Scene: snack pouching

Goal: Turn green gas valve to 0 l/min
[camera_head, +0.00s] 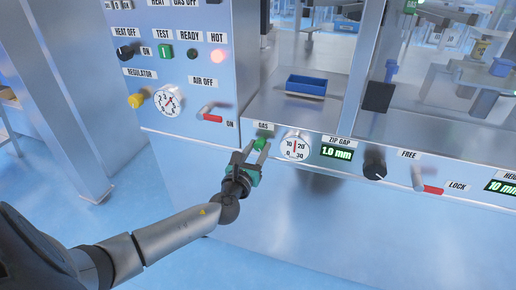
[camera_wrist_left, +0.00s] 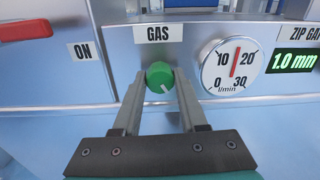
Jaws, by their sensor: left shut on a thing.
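The green gas valve (camera_head: 260,144) is a round knob under the GAS label on the front panel of the machine. In the left wrist view the green valve (camera_wrist_left: 160,77) shows a white pointer mark toward its lower right. The flow gauge (camera_head: 295,146) is just right of it, marked 0 to 30 l/min; in the left wrist view the gauge (camera_wrist_left: 231,66) has its red needle nearly upright, between 10 and 20. My left gripper (camera_head: 257,152) is shut on the valve, one finger on each side. My right gripper is not in view.
A red-handled air lever (camera_head: 212,117) is up and left of the valve. A ZIP GAP display (camera_head: 337,153) reading 1.0 mm and a black knob (camera_head: 374,163) are to the right. A blue bin (camera_head: 306,85) sits on the ledge above. Space below the panel is clear.

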